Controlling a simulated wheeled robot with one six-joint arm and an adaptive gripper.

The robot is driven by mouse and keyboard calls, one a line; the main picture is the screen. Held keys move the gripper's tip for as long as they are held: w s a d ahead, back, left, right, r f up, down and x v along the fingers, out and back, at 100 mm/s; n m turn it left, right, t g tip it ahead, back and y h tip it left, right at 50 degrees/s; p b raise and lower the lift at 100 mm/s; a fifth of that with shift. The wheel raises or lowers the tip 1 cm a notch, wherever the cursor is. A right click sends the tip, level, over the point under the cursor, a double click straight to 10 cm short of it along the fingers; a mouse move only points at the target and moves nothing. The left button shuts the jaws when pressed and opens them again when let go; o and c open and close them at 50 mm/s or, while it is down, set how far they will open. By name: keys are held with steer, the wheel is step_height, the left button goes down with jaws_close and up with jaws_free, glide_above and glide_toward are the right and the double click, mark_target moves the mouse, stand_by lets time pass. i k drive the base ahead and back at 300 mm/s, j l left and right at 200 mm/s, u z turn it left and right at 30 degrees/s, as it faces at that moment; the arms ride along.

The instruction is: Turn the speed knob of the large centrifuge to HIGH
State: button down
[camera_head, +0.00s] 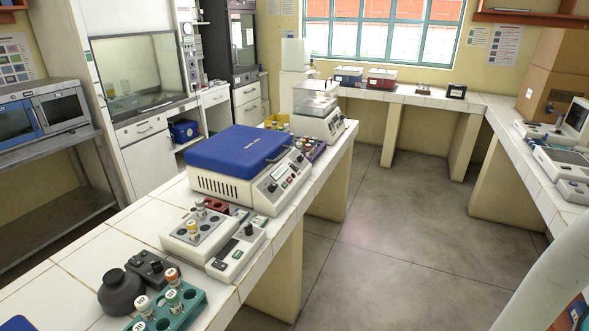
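The large centrifuge (222,188), a cream box with a shut blue lid (240,150), stands on the white tiled bench at the middle of the view. Its sloped control panel (283,178) faces right, toward the aisle. The panel carries a small display, a dark round knob (272,187) near its front end and several small controls farther back. The labels are too small to read, so I cannot tell the speed knob's setting. My gripper is not in view. A pale, rounded part at the lower right looks like my arm.
On the tiled bench (135,237), a tube block (192,240), a small instrument (236,255) and a green tube rack (190,308) stand in front of the centrifuge. A clear-topped device (318,108) stands behind it. The floor (370,240) to the right is clear.

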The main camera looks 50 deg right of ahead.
mark_target(271, 188)
steer(key=z, duration=1)
steer(key=k, duration=0.05)
